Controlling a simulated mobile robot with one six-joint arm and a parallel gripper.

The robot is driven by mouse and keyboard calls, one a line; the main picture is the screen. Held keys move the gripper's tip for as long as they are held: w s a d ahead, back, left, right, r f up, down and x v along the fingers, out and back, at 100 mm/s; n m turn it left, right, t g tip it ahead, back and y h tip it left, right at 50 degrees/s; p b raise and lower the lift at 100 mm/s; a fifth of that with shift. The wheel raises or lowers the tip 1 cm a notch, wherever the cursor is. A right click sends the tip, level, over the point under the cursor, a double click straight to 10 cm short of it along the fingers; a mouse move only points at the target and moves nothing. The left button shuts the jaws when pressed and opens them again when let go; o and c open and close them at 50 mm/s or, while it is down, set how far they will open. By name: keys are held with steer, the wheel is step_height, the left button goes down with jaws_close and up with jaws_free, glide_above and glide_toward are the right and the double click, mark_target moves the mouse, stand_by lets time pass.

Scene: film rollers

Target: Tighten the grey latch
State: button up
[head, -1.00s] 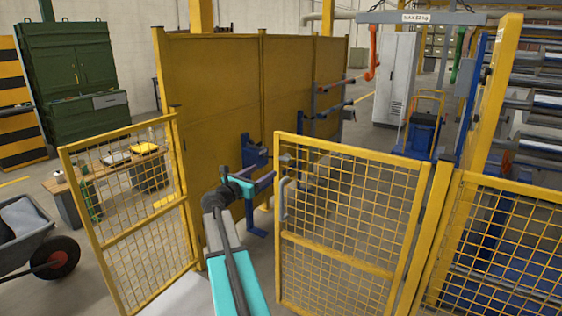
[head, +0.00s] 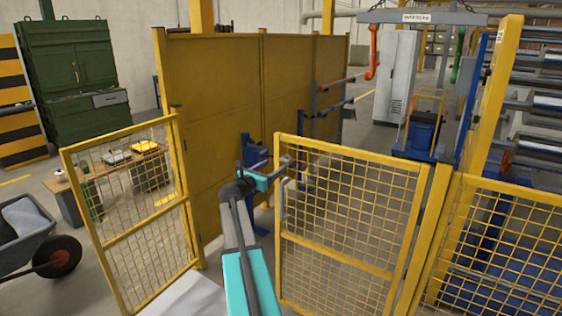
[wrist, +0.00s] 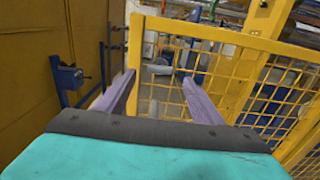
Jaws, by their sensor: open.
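My gripper (head: 281,165) is open and empty, in the gap of the yellow mesh gate by the top left corner of its right leaf (head: 345,205). In the wrist view its two purple fingers (wrist: 160,80) are spread, with that leaf beyond them. No grey latch can be told for certain. A blue stand (head: 250,150) is left of and beyond the gripper, by the yellow wall; it also shows in the wrist view (wrist: 68,77), with a small knob-like part too small to make out. A grey handle (head: 283,196) is on the leaf's left edge, partly hidden.
The left gate leaf (head: 135,215) stands open. A yellow panel wall (head: 215,100) runs behind the gap. Bars with an orange hook (head: 372,55) and a blue trolley (head: 422,130) are farther back. A wheelbarrow (head: 30,235) is at left. Some floor shows through the gap.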

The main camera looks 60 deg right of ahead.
mark_target(283, 160)
steer(key=shift+d+p, duration=0.75)
steer(key=shift+d, duration=2.45)
steer(key=c, duration=0.8)
steer(key=shift+d, duration=0.2)
steer(key=shift+c, duration=1.2)
steer(key=shift+a, duration=0.2)
